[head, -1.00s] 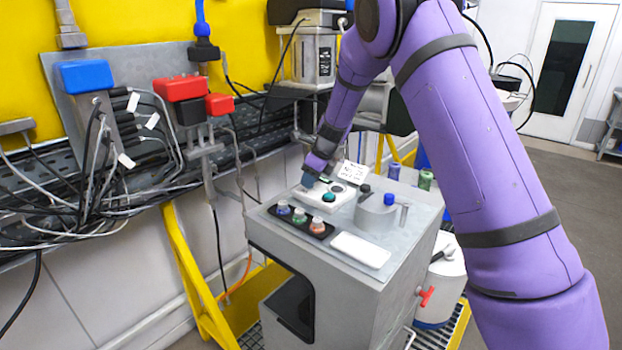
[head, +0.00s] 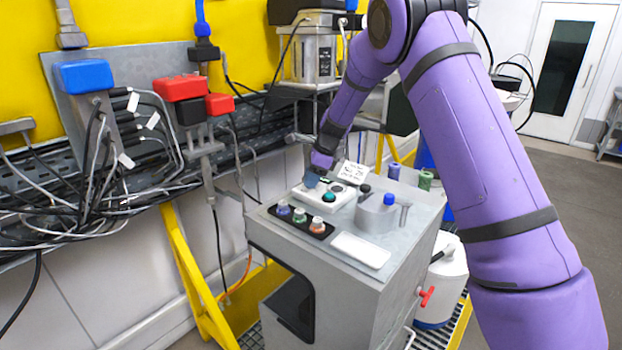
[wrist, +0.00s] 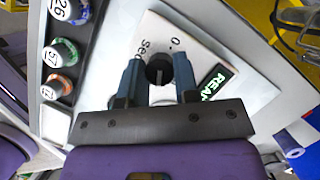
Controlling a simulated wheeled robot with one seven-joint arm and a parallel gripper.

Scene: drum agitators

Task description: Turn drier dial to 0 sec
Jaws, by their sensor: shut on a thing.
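The drier panel (wrist: 200,45) is a pale plate on the grey cabinet top, with "Sec" and "0" printed beside a dark round dial (wrist: 159,70). In the wrist view my gripper (wrist: 159,72) has its two blue-grey fingers on either side of the dial, shut on it. A light pointer line on the dial shows between the fingers. A green-lettered display (wrist: 214,82) lies just right of the dial, partly hidden by a finger. In the head view my gripper (head: 312,178) reaches down onto the white panel (head: 300,192), hiding the dial there.
A rack of several numbered vials (head: 300,216) stands at the cabinet's front left. A grey cylinder with a blue knob (head: 376,212), a white tray (head: 361,250) and a written card (head: 352,173) are also on top. Cables hang from the wall at left.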

